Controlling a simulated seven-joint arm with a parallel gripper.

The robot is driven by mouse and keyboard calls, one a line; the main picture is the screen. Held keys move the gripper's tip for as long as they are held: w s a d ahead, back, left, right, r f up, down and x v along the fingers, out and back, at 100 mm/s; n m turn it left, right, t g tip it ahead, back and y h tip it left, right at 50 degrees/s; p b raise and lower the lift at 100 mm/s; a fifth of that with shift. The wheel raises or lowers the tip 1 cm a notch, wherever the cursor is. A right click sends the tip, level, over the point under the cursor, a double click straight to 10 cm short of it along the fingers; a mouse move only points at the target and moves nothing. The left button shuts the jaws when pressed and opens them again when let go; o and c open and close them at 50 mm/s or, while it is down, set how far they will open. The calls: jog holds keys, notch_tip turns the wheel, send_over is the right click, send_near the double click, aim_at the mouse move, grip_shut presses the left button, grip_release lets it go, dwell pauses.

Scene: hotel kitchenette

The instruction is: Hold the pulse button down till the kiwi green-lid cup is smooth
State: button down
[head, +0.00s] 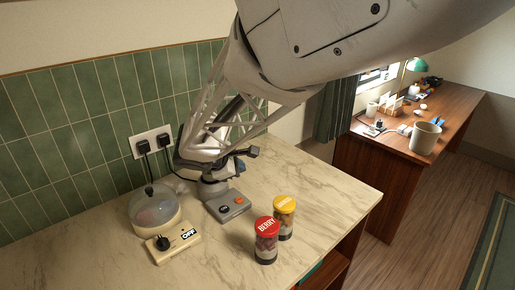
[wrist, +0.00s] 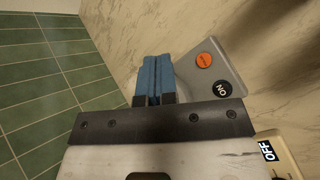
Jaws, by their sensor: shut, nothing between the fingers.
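The grey blender base (head: 229,207) stands on the marble counter below my arm. It carries an orange button (wrist: 204,60) and, beside it, a black round control (wrist: 222,88) marked ON. The orange button also shows in the head view (head: 239,200). My gripper (wrist: 157,62) has its blue fingers pressed together, with nothing between them. In the wrist view the fingertips appear beside the base's control panel, to the left of the orange button; whether they touch anything is unclear. No green-lid cup shows in either view; my gripper and arm hide the space above the base.
A red-lid cup marked BERRY (head: 266,241) and a yellow-lid cup (head: 284,217) stand right of the base. Left are a clear-domed appliance (head: 155,211) and a cream control box (head: 173,243) marked OFF. Two plugs sit in the wall outlet (head: 152,143).

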aim_at(240, 201)
jog(key=shift+f, duration=0.2)
jog(key=shift+f, duration=4.2)
jog(key=shift+f, duration=0.2)
jog(key=shift+f, duration=0.25)
jog(key=shift+f, duration=0.35)
dwell(1.4)
jog(key=shift+r, duration=0.1)
dwell(0.7)
jog(key=shift+r, duration=0.65)
